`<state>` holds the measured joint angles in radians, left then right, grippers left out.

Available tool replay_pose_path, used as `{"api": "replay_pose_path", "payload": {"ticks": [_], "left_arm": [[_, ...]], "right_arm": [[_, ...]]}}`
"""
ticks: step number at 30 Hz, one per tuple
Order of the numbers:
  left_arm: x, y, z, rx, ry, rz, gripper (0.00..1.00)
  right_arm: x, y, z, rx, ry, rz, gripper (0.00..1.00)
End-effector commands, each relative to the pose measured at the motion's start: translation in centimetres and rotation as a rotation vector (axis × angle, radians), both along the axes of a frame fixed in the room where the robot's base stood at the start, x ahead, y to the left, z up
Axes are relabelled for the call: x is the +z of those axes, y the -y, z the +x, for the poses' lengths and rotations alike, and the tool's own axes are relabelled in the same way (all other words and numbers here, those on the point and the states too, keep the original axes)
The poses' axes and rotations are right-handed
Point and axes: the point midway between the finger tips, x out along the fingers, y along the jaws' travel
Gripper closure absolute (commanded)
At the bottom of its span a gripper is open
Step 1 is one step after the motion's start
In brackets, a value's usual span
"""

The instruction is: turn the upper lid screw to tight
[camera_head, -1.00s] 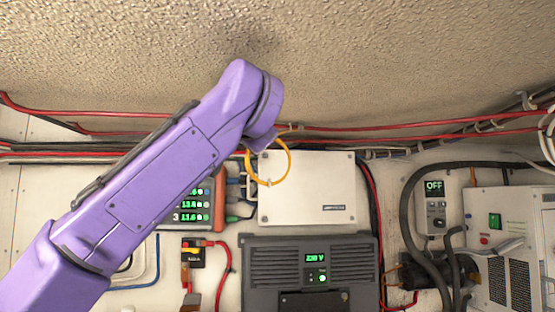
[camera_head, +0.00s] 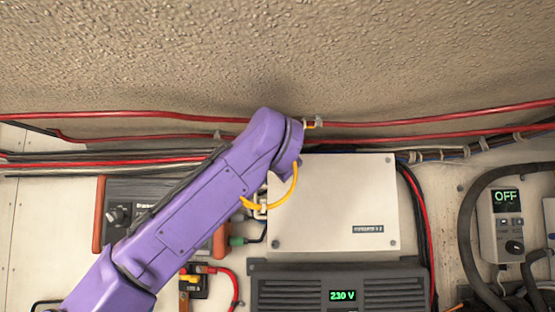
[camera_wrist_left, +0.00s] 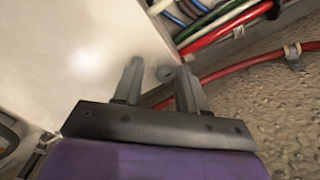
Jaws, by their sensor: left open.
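The white box lid (camera_head: 335,205) is mounted on the wall, with small screws at its visible corners. The upper left corner is hidden behind my left arm in the head view. My left gripper (camera_wrist_left: 160,80) is open in the left wrist view, its two grey fingers pointing at the white lid (camera_wrist_left: 75,50). My left fingers are hidden behind the wrist in the head view. My right gripper is in neither view.
Red cables (camera_head: 420,121) run along the wall above the box. A yellow cable (camera_head: 285,196) loops beside its left edge, close to my wrist. A dark unit reading 230 V (camera_head: 290,291) sits below. A grey control reading OFF (camera_head: 506,225) is at right.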

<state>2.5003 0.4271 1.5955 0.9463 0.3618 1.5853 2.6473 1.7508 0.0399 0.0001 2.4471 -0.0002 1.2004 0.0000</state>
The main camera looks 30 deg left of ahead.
Motion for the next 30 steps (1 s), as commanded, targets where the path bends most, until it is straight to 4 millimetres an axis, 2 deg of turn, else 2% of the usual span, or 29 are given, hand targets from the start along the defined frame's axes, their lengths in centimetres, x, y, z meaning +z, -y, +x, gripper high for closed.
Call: {"api": "replay_pose_path", "payload": {"ticks": [8,9,11,12,13,23,30], "left_arm": [[-0.16,-0.51,0.40,0.005,-0.003,0.005,0.56],[-0.16,-0.53,0.38,0.006,-0.003,0.005,0.62],[-0.16,-0.53,0.36,0.006,-0.003,0.005,0.82],[-0.16,-0.53,0.35,0.006,-0.003,0.005,0.95],[-0.17,-0.53,0.37,0.006,-0.003,0.005,1.00],[-0.17,-0.33,0.41,0.003,-0.010,0.022,1.00],[-0.24,-0.27,0.43,0.001,-0.057,0.117,1.00]], "right_arm": [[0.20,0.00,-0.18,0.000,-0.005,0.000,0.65],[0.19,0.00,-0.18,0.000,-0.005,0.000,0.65],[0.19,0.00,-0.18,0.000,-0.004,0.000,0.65],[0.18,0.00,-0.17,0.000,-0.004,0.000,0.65],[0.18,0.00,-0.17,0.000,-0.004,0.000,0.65],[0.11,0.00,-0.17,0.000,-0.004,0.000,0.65],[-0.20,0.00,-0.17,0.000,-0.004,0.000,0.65]]}}
